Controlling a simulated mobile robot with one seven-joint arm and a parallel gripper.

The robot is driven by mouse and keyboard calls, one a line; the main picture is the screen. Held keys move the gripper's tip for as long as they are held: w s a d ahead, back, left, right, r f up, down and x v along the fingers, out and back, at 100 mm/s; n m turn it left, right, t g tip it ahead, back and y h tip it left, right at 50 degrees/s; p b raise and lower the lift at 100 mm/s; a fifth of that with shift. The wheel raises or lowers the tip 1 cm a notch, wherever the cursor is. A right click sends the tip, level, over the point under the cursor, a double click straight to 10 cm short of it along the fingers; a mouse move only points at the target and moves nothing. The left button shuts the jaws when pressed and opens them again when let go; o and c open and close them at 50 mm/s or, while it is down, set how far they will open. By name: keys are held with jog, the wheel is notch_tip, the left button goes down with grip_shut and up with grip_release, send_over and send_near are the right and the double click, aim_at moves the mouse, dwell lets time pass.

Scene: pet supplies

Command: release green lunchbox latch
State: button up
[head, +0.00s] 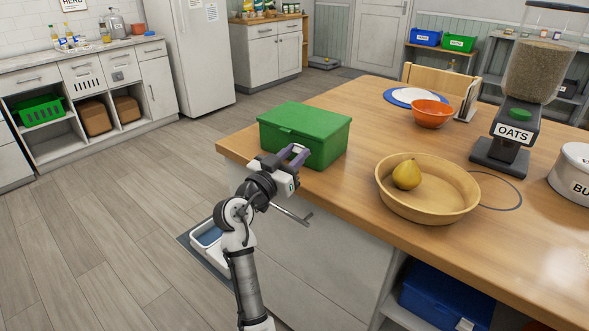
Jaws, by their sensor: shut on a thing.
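The green lunchbox (318,124) stands on the wooden counter near its left corner, with its lid down. My gripper (298,151) is at the lunchbox's front side, reaching from the lower left. Its purple-grey fingers are shut on the latch at the lunchbox's front. The fingers cover the latch, so I cannot tell how far it is turned or lifted.
A wooden bowl (440,207) with a yellow pear (407,174) stands right of the lunchbox. The counter between lunchbox and wooden bowl is clear.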

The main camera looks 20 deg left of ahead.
jog(key=shift+s+f+t+h+b, duration=0.2)
jog(key=shift+f+t+b, duration=1.1)
jog(key=shift+b, duration=3.8)
jog(key=shift+w+r+t+b, duration=0.15)
jog(key=shift+t+b, duration=0.15)
jog(key=shift+b, duration=0.8)
jog(key=shift+r+t+h+b, duration=0.1)
jog(key=shift+t+h+b, duration=0.25)
jog(key=shift+b, duration=0.7)
jog(key=o, duration=1)
jog(key=b+v, duration=0.8)
jog(key=v, duration=0.6)
jog(key=shift+b, duration=0.4)
